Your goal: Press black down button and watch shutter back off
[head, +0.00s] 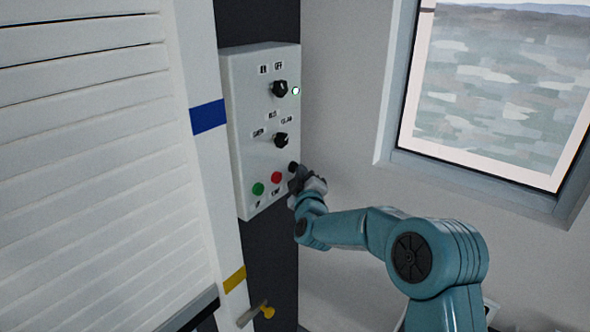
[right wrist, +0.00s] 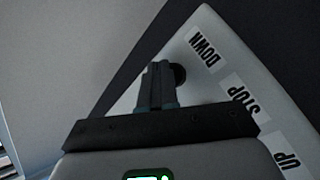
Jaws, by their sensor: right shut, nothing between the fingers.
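The white control box (head: 262,145) is on a dark post. Its black down button (head: 293,166) sits at the lower right, right of the red button (head: 277,177) and the green button (head: 258,189). My right gripper (head: 295,181) is shut and empty, its tips right at the black button and partly covering it. In the right wrist view the shut fingers (right wrist: 158,75) are beside the black button (right wrist: 179,73), near the DOWN label (right wrist: 204,52). I cannot tell whether they touch it. The white slatted shutter (head: 90,160) fills the left. My left gripper is out of view.
Two black knobs and a small lit lamp (head: 296,91) are higher on the box. The shutter's frame has a blue mark (head: 208,116) and a yellow mark (head: 234,278). A yellow-ended handle (head: 262,312) sticks out below the box. A window (head: 490,100) is at the right.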

